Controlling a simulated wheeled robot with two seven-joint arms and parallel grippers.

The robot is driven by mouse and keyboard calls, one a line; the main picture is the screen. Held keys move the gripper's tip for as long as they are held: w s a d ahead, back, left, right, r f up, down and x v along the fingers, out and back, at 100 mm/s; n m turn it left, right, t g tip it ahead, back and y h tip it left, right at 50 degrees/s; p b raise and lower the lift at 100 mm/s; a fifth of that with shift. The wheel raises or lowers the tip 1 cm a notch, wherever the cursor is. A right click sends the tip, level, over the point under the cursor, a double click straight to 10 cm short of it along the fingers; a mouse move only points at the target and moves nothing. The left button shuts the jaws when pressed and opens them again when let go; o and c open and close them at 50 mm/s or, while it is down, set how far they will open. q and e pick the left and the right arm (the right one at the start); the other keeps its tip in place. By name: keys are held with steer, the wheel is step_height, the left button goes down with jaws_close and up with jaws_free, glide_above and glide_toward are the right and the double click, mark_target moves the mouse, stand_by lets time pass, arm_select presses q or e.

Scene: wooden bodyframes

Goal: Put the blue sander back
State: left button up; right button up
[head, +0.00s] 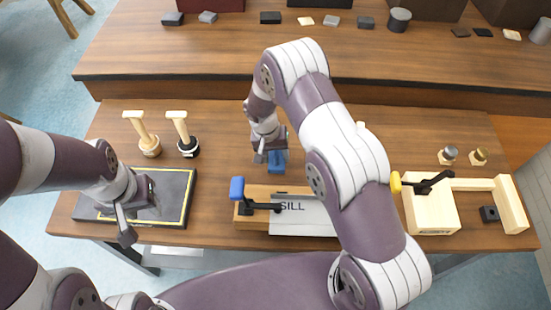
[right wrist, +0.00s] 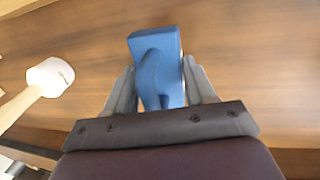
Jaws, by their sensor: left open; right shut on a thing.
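The blue sander (head: 277,161) is in the middle of the wooden table in the head view, beneath my right gripper (head: 268,150). In the right wrist view the blue sander (right wrist: 156,62) sits between the two fingers of my right gripper (right wrist: 160,90), which is shut on its handle. I cannot tell whether the sander touches the table. My left gripper (head: 134,212) is open and empty, over the black mat with a yellow border (head: 172,182) at the table's left.
Two wooden-handled tools (head: 150,147) (head: 188,147) stand behind the mat. A clamped board marked "SILL" (head: 300,222) lies in front of the sander. A wooden frame with a yellow-handled clamp (head: 430,212) is at the right. A raised back shelf (head: 225,55) holds several small blocks.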

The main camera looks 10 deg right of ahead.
step_height(320, 180, down, 4)
steer(key=shift+w+d+r+p, duration=0.1)
steer(key=shift+p, duration=0.35)
steer(key=shift+f+b, duration=0.25)
steer(key=shift+b, duration=0.05)
steer(key=o, duration=1)
